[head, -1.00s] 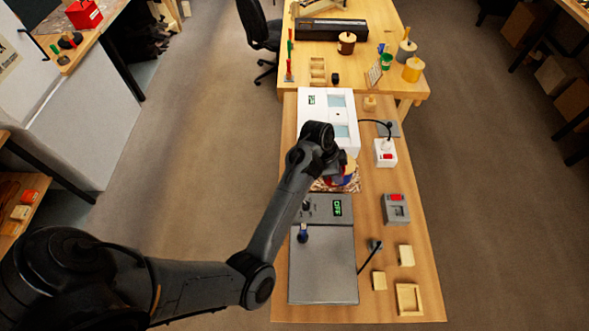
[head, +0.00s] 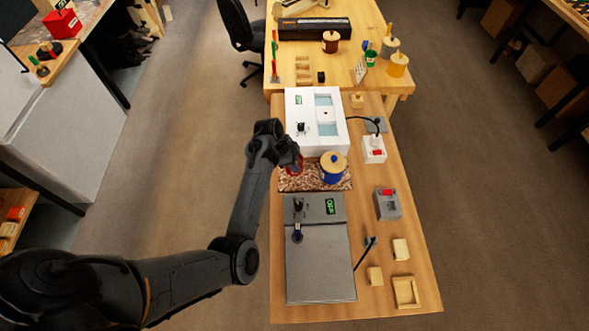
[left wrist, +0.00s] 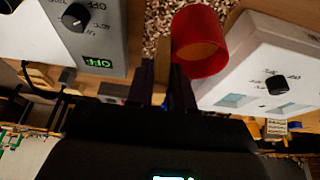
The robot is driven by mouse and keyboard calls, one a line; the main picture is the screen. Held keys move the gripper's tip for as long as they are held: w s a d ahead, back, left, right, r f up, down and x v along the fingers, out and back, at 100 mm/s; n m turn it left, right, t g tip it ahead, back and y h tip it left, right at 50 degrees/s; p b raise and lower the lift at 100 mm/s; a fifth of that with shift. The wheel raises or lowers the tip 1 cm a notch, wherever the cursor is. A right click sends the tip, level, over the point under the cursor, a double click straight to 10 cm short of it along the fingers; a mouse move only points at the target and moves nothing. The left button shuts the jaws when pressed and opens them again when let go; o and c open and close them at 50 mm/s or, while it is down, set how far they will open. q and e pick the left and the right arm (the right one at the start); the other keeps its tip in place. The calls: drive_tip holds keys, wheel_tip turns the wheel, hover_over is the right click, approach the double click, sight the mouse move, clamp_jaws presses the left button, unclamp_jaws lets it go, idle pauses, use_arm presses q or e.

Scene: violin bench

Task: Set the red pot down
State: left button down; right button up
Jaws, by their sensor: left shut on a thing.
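The red pot (head: 294,170) is at the left part of a mottled brown mat (head: 310,181), partly hidden by my left gripper (head: 290,157). In the left wrist view the red pot (left wrist: 200,42) appears as an open red cylinder with a tan interior, right at the fingers. My left gripper (left wrist: 165,80) is shut on it, seemingly by a tan part between the fingers. I cannot tell whether the pot's base touches the mat. A blue pot with a yellow lid (head: 333,168) stands to its right on the mat. My right gripper is not in view.
A white device with blue windows (head: 300,140) stands behind the mat. A grey hot-plate-like device with a green display (head: 320,262) lies in front. A white box with a red switch (head: 374,150) and a grey box (head: 388,205) are to the right.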

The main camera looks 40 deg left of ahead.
use_arm(q)
drive_tip(key=shift+f, duration=1.9)
drive_tip(key=shift+f, duration=0.15)
drive_tip(key=c, duration=1)
unclamp_jaws()
drive_tip(key=shift+s+r, duration=0.1)
drive_tip(key=shift+r, duration=0.45)
drive_tip(key=s+a+r+n+y, duration=0.2)
drive_tip(key=s+a+r, duration=0.3)
drive_tip(key=s+r, duration=0.35)
drive_tip(key=s+d+r+n, duration=0.1)
drive_tip(key=s+d+n, duration=0.1)
drive_tip(key=s+d, duration=0.7)
drive_tip(key=s+d+r+n+y, duration=0.1)
drive_tip(key=s+d+n, duration=0.2)
drive_tip(key=s+d, duration=0.6)
drive_tip(key=s, duration=0.2)
drive_tip(key=shift+s+d+r+t+p, duration=0.3)
drive_tip(key=shift+s+d+p, duration=0.05)
drive_tip(key=shift+d, duration=0.05)
